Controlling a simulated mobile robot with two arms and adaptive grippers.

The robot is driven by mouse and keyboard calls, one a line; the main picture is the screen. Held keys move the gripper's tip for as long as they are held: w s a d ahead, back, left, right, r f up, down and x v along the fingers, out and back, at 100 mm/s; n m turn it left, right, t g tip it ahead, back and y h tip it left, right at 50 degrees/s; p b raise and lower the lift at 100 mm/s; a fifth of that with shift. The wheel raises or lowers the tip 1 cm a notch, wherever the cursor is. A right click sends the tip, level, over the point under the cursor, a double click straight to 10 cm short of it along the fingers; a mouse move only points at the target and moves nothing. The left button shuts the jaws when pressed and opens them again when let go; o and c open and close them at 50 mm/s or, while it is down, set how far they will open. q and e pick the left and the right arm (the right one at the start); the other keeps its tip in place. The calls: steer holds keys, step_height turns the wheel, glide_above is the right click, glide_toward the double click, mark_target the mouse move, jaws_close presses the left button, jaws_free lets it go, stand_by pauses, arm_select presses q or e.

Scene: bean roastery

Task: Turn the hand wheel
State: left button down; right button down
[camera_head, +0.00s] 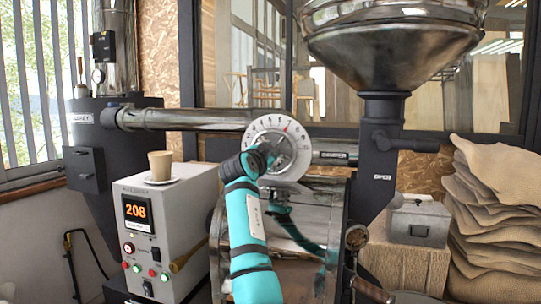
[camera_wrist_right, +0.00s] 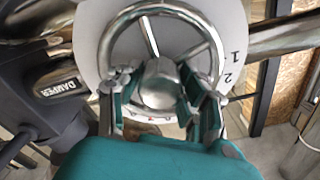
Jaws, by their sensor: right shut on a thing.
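The metal hand wheel (camera_wrist_right: 160,88) sits in front of a round white dial (camera_head: 296,166) with numbers and a red mark near its top. In the wrist view the wheel shows its round hub, spokes and curved rim, and the dial (camera_wrist_right: 88,38) shows behind it. My right gripper (camera_head: 262,156) is at the wheel and hides part of it in the head view. In the wrist view the right gripper's fingers (camera_wrist_right: 160,104) lie on either side of the hub, inside the rim, shut on the wheel. My left gripper is not in view.
A silver pipe (camera_head: 185,119) runs left of the dial. A large metal hopper (camera_head: 390,40) stands above right. A control box (camera_head: 165,230) reading 208 carries a cup (camera_head: 160,165) on a saucer. Stacked sacks (camera_head: 495,215) and a metal box (camera_head: 420,222) are at the right.

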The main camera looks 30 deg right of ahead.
steer(key=c, duration=1.2)
jaws_free()
steer(key=shift+o, duration=0.7)
steer(key=shift+w+d+f, duration=0.15)
steer(key=shift+w, duration=0.1)
steer(key=shift+s+a, duration=0.25)
steer(key=shift+a, duration=0.1)
steer(key=v, duration=1.1)
